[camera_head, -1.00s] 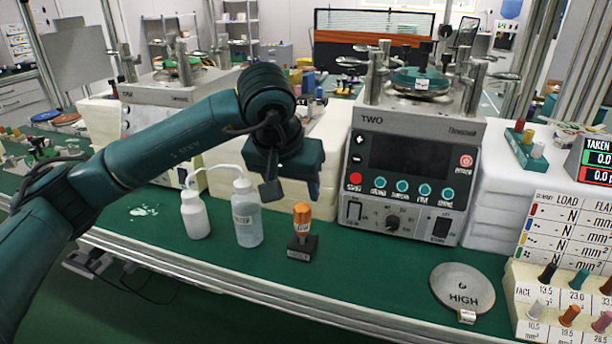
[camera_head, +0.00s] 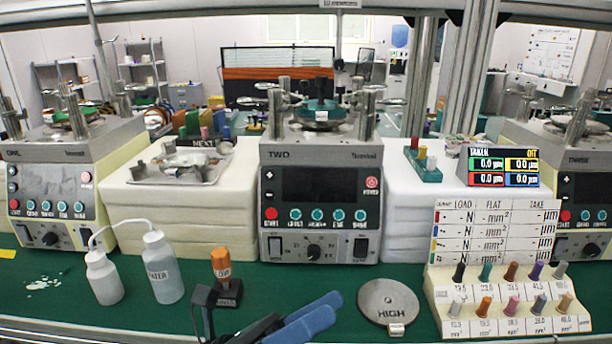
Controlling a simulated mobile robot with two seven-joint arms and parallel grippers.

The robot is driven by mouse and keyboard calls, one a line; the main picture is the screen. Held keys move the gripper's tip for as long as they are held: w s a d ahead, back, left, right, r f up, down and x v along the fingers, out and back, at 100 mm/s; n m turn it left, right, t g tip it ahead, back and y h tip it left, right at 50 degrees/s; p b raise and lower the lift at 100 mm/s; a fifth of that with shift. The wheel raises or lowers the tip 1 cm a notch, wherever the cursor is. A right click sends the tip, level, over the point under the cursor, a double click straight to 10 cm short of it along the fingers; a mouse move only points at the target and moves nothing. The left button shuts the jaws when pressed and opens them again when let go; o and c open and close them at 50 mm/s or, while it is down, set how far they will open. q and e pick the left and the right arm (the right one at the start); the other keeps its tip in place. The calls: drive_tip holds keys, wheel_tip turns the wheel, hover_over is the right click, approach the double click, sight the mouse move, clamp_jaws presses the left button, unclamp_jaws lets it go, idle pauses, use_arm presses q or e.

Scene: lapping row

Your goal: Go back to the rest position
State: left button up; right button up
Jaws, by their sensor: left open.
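My left gripper (camera_head: 230,312) is low at the bottom edge, with dark finger parts in front of the counter. It is open, and no object shows between the fingers. Most of the left arm is out of the picture. My right gripper cannot be made out.
Near the left gripper stand the orange-topped LOW weight (camera_head: 221,265), the WATER bottle (camera_head: 162,268) and a white bottle (camera_head: 103,278). The HIGH disc (camera_head: 388,300) lies right. Behind are machine TWO (camera_head: 319,205) and a tray (camera_head: 150,174). A peg rack (camera_head: 508,322) stands right.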

use_arm(q)
drive_tip(key=w+a+f+n+t+y, duration=0.2)
drive_tip(key=a+f+n+t+y, duration=0.4)
drive_tip(key=n, duration=0.9)
drive_tip(key=w+a+f+n+t+y, duration=0.1)
drive_tip(key=a+f+n+t+y, duration=0.35)
drive_tip(key=n+t+y, duration=0.75)
drive_tip(key=s+a+f+n+g+y+p, duration=0.1)
drive_tip(key=s+a+f+n+g+p, duration=0.1)
drive_tip(key=n+g+p, duration=0.4)
drive_tip(key=s+a+f+n+g+y+p, duration=0.1)
drive_tip(key=s+f+n+g+p, duration=0.3)
drive_tip(key=p, duration=0.6)
wheel_tip(320, 180, down, 2)
drive_tip(key=a+n+g, duration=0.1)
drive_tip(key=n+g, duration=0.1)
drive_tip(key=n, duration=0.1)
drive_tip(key=shift+s+a+f, duration=0.15)
drive_tip(key=shift+a, duration=0.2)
use_arm(e)
drive_tip(key=r+g, duration=0.1)
drive_tip(key=r, duration=0.1)
drive_tip(key=r+g+h, duration=0.1)
drive_tip(key=r+g, duration=0.1)
drive_tip(key=shift+w+r+n, duration=0.1)
drive_tip(key=shift+w+n, duration=0.1)
drive_tip(key=shift+n, duration=0.2)
use_arm(q)
drive_tip(key=shift+f, duration=0.15)
